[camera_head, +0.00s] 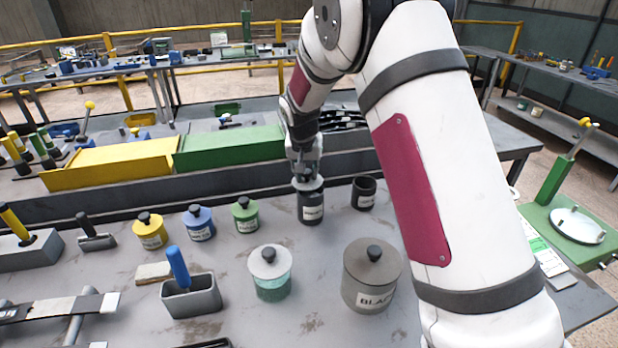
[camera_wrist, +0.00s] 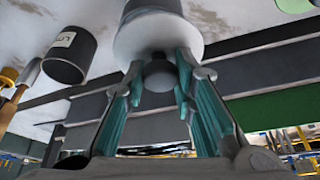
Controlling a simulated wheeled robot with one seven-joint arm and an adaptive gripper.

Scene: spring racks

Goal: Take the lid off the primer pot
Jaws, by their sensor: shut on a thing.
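A dark pot with a white label (camera_head: 312,208) stands on the bench under my gripper; the label is too small to read with certainty. I take it as the primer pot. Its pale grey lid (camera_head: 308,185) is at the pot's top, and I cannot tell whether there is a gap beneath it. My gripper (camera_head: 306,172) points down over the lid. In the wrist view the lid (camera_wrist: 126,42) fills the top middle, and my gripper's teal-padded fingers (camera_wrist: 159,70) are shut on its dark round knob (camera_wrist: 158,76).
An open dark pot (camera_head: 364,193) stands close on the right. A large grey lidded pot (camera_head: 371,275) and a teal pot with a pale lid (camera_head: 270,276) stand nearer. Yellow, blue and green pots (camera_head: 244,214) stand left. A dark ledge (camera_head: 200,187) runs behind.

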